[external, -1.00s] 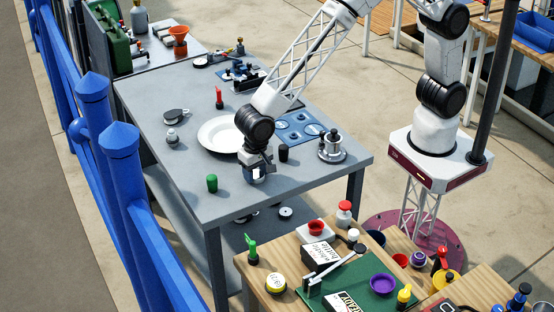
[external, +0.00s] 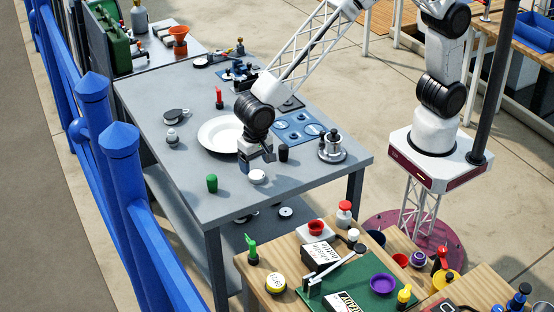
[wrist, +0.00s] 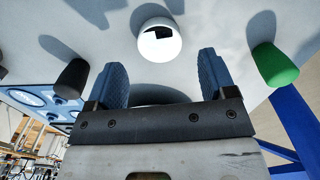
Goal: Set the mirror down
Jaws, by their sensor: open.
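A small white round piece with a dark patch on its face, which I take to be the mirror (external: 257,176), rests on the grey table near its front edge. It also shows in the wrist view (wrist: 160,42), just beyond the fingertips. My gripper (external: 262,157) is above and slightly behind it. In the wrist view my gripper (wrist: 163,68) has its two blue fingers wide apart with nothing between them. It is clear of the mirror.
A green cylinder (external: 212,183) stands left of the mirror and a dark cup (external: 283,152) to its right. A white plate (external: 215,137) lies behind, partly hidden by my arm. A blue panel (external: 300,126) and a metal pot (external: 332,148) are further right. The table's front left is clear.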

